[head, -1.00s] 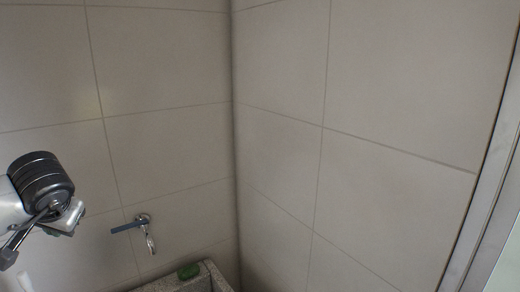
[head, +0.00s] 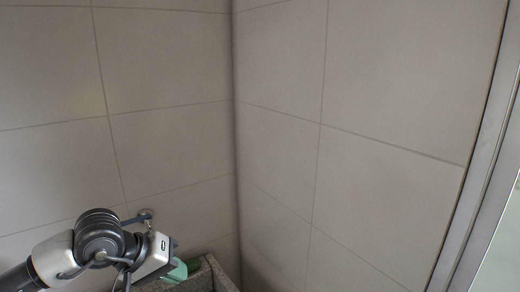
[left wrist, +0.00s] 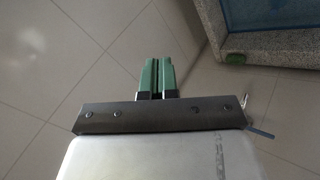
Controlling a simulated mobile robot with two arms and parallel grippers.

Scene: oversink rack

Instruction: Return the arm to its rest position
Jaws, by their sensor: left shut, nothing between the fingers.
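My left arm comes in from the lower left of the head view. Its gripper (head: 178,271) has green fingers, partly hidden behind the wrist housing, near the stone sink's edge. In the left wrist view the two green fingers (left wrist: 157,74) lie close together, shut, with nothing between them. They point at bare tiles. My right gripper is in neither view.
A wall tap (head: 146,214) is partly behind my arm. Tiled walls meet at the corner; a metal frame (head: 478,190) stands right.

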